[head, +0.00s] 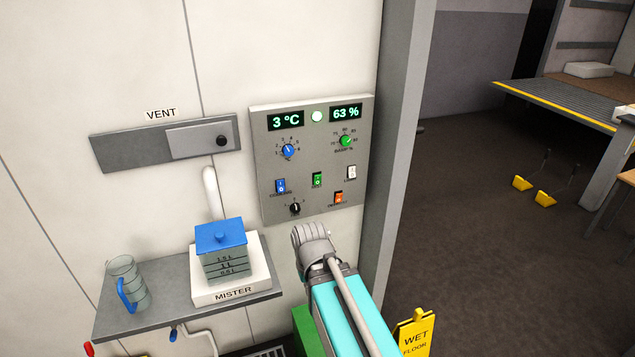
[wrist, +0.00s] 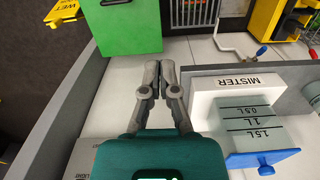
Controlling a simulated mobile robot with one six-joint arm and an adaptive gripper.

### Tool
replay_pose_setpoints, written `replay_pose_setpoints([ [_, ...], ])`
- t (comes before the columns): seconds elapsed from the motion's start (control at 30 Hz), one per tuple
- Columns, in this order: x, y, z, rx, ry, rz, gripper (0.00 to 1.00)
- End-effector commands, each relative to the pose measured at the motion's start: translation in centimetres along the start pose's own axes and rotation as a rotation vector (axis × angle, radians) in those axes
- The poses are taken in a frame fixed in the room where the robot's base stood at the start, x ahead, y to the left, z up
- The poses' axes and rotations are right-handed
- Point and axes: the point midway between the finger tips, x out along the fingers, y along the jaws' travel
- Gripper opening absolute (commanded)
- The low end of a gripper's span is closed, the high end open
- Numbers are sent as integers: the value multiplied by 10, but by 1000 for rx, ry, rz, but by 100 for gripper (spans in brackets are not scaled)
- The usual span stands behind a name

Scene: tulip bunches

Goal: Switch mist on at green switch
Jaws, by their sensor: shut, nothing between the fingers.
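The green switch (head: 317,180) sits in the middle of the grey control panel (head: 262,205) on the wall. Its label and rocker position are too small to read surely. The white mister (head: 258,285) with a blue-lidded water tank (head: 224,262) stands on a shelf below left of the panel. The mister also shows upside down in the wrist view (wrist: 205,100). My gripper (wrist: 160,66) is shut and empty in the wrist view, left of the mister and touching nothing visible. In the head view my arm is below the panel, apart from the green switch.
A blue switch (head: 280,186), orange switch (head: 339,198), white switch (head: 352,172) and knobs surround the green switch. Displays read 3 °C and 63 %. A glass jug (head: 126,284) stands on the shelf (head: 175,304). A grey post (head: 398,150) is right of the panel.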

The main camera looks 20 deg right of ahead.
Motion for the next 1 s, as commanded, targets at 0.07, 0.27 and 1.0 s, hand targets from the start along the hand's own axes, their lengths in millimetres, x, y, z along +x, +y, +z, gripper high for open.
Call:
replay_pose_setpoints([
  [0.07, 0, 0, 0, 0, 0, 0, 0],
  [0.27, 2, 0, -4, 4, 9, -11, 0],
  [1.0, 20, 32, -177, 297, 448, -501, 0],
])
